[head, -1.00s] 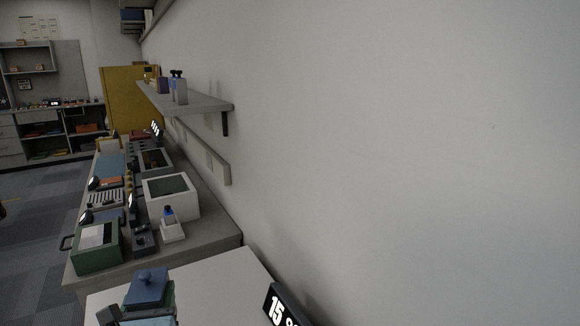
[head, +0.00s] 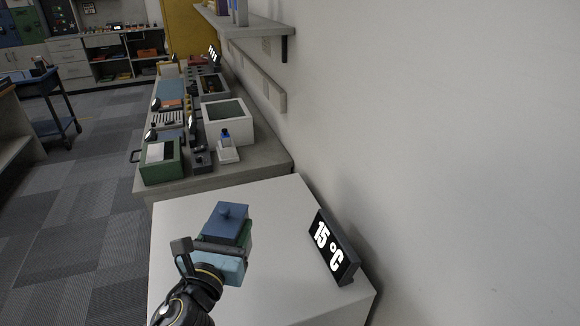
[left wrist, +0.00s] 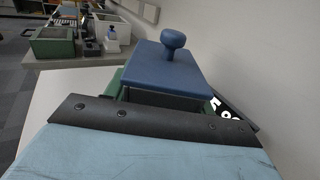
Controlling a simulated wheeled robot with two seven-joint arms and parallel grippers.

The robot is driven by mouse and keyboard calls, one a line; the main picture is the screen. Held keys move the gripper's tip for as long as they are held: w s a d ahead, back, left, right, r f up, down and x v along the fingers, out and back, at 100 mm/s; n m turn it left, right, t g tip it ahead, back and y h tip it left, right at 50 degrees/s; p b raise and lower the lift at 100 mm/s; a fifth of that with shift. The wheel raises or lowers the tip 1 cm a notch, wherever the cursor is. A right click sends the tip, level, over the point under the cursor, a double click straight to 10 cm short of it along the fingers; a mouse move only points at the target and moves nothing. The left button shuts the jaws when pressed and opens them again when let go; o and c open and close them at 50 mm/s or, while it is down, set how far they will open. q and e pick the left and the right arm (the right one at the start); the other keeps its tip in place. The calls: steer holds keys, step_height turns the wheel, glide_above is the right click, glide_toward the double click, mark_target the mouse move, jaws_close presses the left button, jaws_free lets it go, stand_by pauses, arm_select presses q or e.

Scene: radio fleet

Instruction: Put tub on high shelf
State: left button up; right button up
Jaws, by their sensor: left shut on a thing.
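The tub is a small box with a dark blue knobbed lid (head: 228,222) and a green side. My left gripper (head: 221,246) is shut on it, above the white surface in the lower middle of the head view. In the left wrist view the blue lid (left wrist: 170,68) fills the middle, with the gripper's dark bar (left wrist: 150,122) across the near side. The lower part of the tub is mostly hidden. A grey shelf (head: 262,27) is fixed high on the wall, with bottles on it. My right gripper is not in view.
A sign reading 15 °C (head: 335,249) stands right of the tub on the white-topped unit (head: 185,222). Beyond is a grey bench with a green box (head: 163,163), a white open box (head: 229,122) and small devices. A wall rail (head: 258,77) runs below the shelf.

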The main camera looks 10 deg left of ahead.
arm_select(q)
steer(key=w+a+r+n+y+p, duration=0.1)
steer(key=w+a+y, duration=0.1)
steer(key=w, duration=0.3)
steer(key=f+b, duration=0.1)
steer(key=f, duration=0.2)
steer(key=f+b, duration=0.2)
steer(key=f, duration=0.1)
steer(key=f+b, duration=0.1)
steer(key=f, duration=0.2)
steer(key=shift+w+f+b, duration=0.3)
steer(key=shift+w+f, duration=0.05)
steer(key=shift+f, duration=0.15)
steer(key=o, duration=1.1)
